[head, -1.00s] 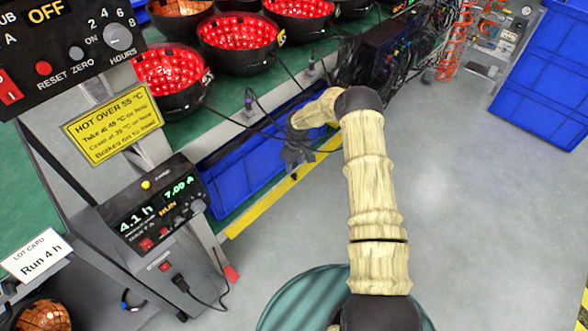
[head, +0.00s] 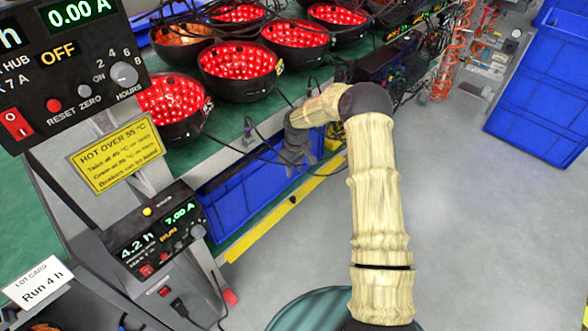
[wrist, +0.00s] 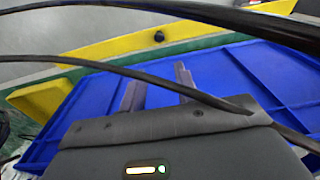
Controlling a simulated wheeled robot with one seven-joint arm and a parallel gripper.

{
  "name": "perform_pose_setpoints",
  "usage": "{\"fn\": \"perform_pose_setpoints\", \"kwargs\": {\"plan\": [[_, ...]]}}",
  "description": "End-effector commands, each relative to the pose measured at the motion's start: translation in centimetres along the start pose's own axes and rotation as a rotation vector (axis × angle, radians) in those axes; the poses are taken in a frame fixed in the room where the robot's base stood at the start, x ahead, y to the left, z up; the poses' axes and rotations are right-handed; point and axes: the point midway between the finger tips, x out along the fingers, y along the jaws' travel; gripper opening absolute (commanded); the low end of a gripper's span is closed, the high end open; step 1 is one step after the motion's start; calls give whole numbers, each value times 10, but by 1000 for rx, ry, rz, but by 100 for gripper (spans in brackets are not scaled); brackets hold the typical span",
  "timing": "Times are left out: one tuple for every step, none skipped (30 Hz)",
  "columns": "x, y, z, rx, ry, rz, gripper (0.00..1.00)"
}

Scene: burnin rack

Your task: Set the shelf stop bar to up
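The shelf stop bar appears as a long yellow bar (head: 262,229) running along the front of the low shelf, before the blue bins. A small black knob (head: 292,199) sits on it. In the wrist view the yellow bar (wrist: 120,50) crosses the upper part, with the knob (wrist: 159,36) near its middle. I cannot tell from its tilt whether it is up or down. My gripper (head: 297,158) is above the blue bin, apart from the bar. In the wrist view its two grey fingers (wrist: 160,82) are spread with nothing between them.
Blue bins (head: 225,207) fill the low shelf. Dark cables (head: 245,150) hang from the bench near my gripper and cross the wrist view (wrist: 60,62). Red-lit bowls (head: 240,72) stand on the bench above. A control box (head: 160,243) stands left; the floor (head: 470,220) is clear right.

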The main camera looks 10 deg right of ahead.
Motion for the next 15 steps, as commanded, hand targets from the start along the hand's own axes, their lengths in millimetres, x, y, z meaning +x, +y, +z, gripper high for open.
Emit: {"fn": "perform_pose_setpoints", "kwargs": {"plan": [[-2,-1,0,0,0,2,21],[-4,-2,0,0,1,3,15],[-8,-3,1,1,1,6,8],[-12,-5,2,2,1,8,2],[-16,-7,4,4,1,10,0],[-24,-12,6,9,1,13,0],[-30,-15,8,12,1,17,0],[-37,-19,11,17,1,21,0],[-48,-24,16,25,2,27,0],[-56,-29,20,33,1,31,0],[-64,-34,25,43,1,36,0],[-75,-40,32,58,3,42,0],[-83,-45,38,70,3,47,0],[-91,-50,43,84,5,51,0],[-101,-56,51,102,7,57,0]]}}
